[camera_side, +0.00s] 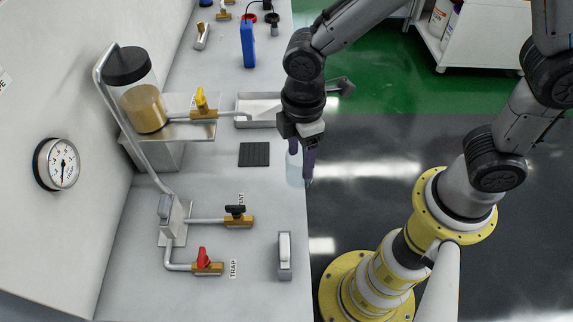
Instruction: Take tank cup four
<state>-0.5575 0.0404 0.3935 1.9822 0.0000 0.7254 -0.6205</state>
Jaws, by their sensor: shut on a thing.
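My gripper (301,168) points down near the bench's right edge, beside the arm's base. It is shut on a pale, clear cup (294,169), which hangs upright between its dark fingers. The fingers hide part of the cup, and I cannot read any number on it. A clear tank (141,100) with a black lid and tan contents stands on a raised metal shelf at the left. A brass valve with a yellow handle (202,107) sticks out from the tank to the right.
A dark square pad (254,154) lies nearby. Black-handled (236,214) and red-handled (205,260) valves project over the front bench. A grey block (285,255) stands at the right edge.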

